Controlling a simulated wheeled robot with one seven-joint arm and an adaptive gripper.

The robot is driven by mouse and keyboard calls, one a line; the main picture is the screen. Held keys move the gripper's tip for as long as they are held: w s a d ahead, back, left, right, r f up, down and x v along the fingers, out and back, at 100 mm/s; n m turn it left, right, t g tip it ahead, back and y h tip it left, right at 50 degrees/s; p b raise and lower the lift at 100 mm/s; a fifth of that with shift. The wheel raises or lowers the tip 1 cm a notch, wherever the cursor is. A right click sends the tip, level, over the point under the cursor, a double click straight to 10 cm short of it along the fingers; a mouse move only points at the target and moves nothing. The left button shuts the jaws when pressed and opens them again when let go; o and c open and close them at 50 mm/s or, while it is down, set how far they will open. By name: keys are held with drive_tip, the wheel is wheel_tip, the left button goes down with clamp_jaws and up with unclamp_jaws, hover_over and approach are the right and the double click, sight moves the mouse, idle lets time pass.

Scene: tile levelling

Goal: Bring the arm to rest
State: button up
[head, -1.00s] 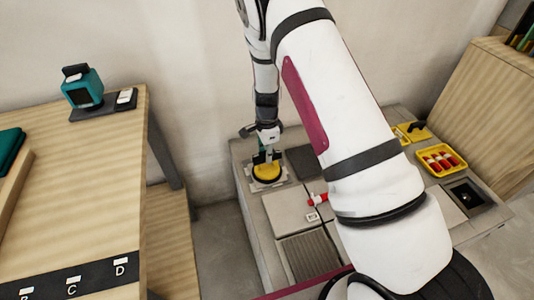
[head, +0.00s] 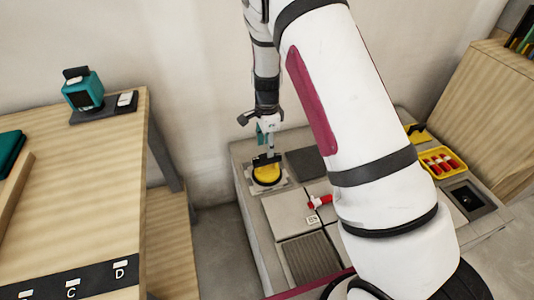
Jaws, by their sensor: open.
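My gripper (head: 267,158) hangs at the end of my arm, above a round yellow object (head: 267,174) with a dark rim. The yellow object sits on a pale square patch at the back left of the low grey tiled bench (head: 252,207). The gripper's fingers are small in the picture, and I cannot tell whether they touch the object. My white arm crosses the middle of the view and hides part of the bench.
A red and white tool (head: 320,202) lies on the tiles. A yellow tray (head: 441,162) with red items stands on the right. A wooden table (head: 90,205) with a teal device (head: 84,93) is on the left. The floor between table and bench is clear.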

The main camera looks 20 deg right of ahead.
wheel_tip(320, 180, up, 6)
drive_tip(key=shift+r, duration=0.15)
drive_tip(key=s+a+r+n+y, duration=0.2)
drive_tip(key=s+r+n, duration=0.7)
drive_tip(key=s+r, duration=1.05)
drive_tip(key=s+d+r+n+h, duration=0.15)
drive_tip(key=s+n, duration=0.25)
drive_tip(key=s, duration=0.7)
drive_tip(key=s+d+r+n+h, duration=0.15)
drive_tip(key=s+n, duration=0.35)
drive_tip(key=s, duration=0.6)
wheel_tip(320, 180, up, 24)
drive_tip(key=t+y+p, duration=0.1)
drive_tip(key=t+p, duration=0.3)
drive_tip(key=p, duration=1.8)
drive_tip(key=shift+a, duration=0.35)
drive_tip(key=shift+w, duration=0.1)
